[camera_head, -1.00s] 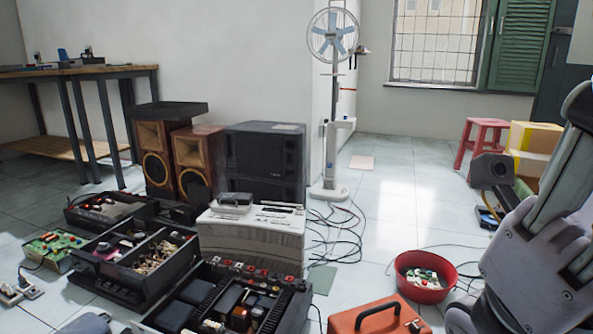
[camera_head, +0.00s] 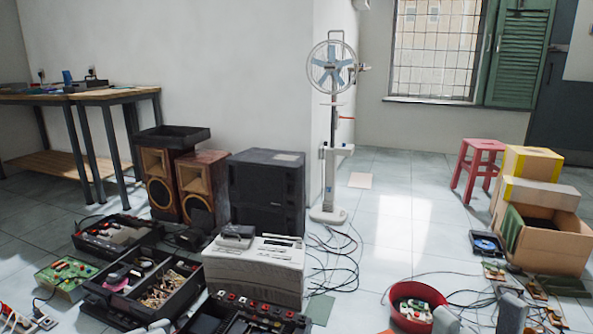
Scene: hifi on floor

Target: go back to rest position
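My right gripper (camera_head: 478,316) shows only as two grey finger ends at the bottom edge, right of centre. They stand apart with floor and cables visible between them, and no object is seen held there. The left finger end overlaps the right side of a red basin (camera_head: 397,313) in the view; contact cannot be told. A small grey tip of my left gripper (camera_head: 160,325) shows at the bottom edge, in front of the black parts boxes. The rest of it is below the picture, so its opening is hidden.
Open black units (camera_head: 140,305), a white device (camera_head: 255,272), speakers (camera_head: 205,190) and a black cabinet (camera_head: 267,190) crowd the left floor. A fan (camera_head: 333,140) stands centrally, with cables (camera_head: 335,262) beside it. Cardboard boxes (camera_head: 552,245) and a red stool (camera_head: 478,170) stand right.

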